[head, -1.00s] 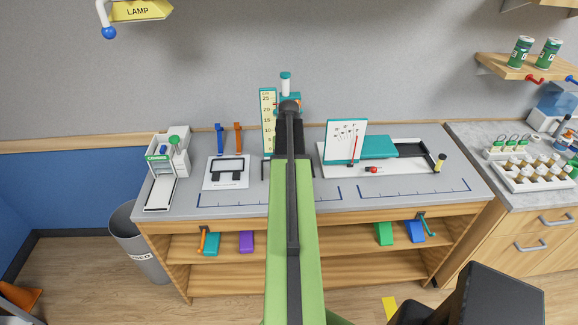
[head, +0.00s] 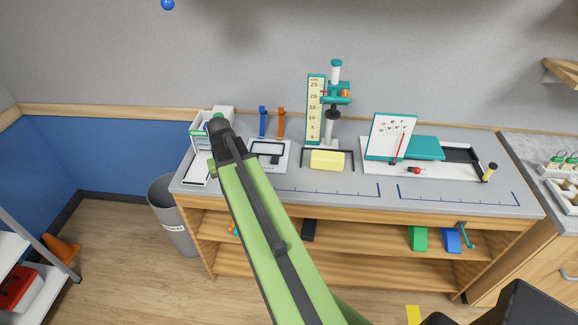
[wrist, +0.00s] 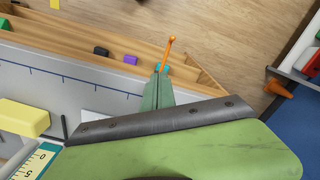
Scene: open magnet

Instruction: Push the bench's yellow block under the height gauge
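The yellow block (head: 327,160) lies on the bench at the foot of the height gauge (head: 315,110), by a low black bracket (head: 304,158). The gauge has a pale yellow scale and a teal slider (head: 336,92) high above the block. In the wrist view the block (wrist: 22,117) is at the left edge and the scale (wrist: 35,162) is at the bottom left. My gripper (wrist: 158,92) looks shut and empty, over the bench's front edge, well apart from the block. In the head view my arm's end is at the bench's left, and its fingers are hidden.
A white board with a dark frame (head: 267,153) lies left of the gauge. A teal tray device with a white dial card (head: 390,137) stands to its right. Blue and orange posts (head: 263,122) stand behind. The front strip of the bench is clear.

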